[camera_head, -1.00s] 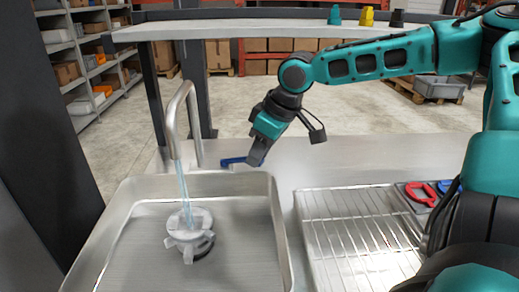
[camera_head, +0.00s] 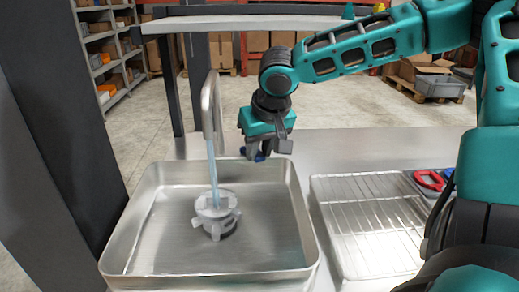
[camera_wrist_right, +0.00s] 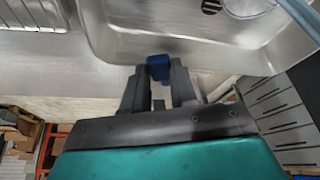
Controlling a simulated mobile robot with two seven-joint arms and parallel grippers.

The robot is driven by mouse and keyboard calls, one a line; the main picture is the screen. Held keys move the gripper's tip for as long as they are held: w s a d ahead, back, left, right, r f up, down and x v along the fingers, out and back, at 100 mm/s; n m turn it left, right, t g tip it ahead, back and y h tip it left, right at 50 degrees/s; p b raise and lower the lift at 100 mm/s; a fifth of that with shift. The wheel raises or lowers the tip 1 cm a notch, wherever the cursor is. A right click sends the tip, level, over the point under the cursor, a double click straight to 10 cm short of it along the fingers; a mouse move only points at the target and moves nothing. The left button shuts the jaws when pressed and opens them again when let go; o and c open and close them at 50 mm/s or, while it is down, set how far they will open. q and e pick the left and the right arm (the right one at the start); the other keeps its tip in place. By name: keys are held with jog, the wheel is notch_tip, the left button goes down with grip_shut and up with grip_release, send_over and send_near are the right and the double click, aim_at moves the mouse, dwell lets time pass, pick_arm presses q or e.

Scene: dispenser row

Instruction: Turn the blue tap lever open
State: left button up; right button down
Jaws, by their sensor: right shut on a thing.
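The blue tap lever (camera_head: 258,157) is behind the sink's back rim, mostly hidden by my right gripper (camera_head: 258,158) in the head view. In the right wrist view the lever (camera_wrist_right: 159,67) sits between the two fingertips of my right gripper (camera_wrist_right: 159,78), which is shut on it. The grey tap (camera_head: 211,105) stands to the left, and a stream of water (camera_head: 212,170) falls from its spout. The stream meets a grey knobbed part (camera_head: 216,214) in the steel sink (camera_head: 300,215). My left gripper is not in view.
A wire drying rack (camera_head: 365,222) lies on the counter right of the sink. A shelf (camera_head: 240,23) runs above the counter's back. Bare counter (camera_head: 350,150) lies right of my gripper.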

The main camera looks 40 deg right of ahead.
jog(key=shift+a, duration=0.2)
dwell(0.4)
jog(key=c, duration=0.9)
grip_release()
jog(key=shift+r, duration=0.15)
jog(key=p+v, duration=0.2)
jog(key=v, duration=1)
jog(key=shift+a+r, duration=0.15)
jog(key=shift+r, duration=0.2)
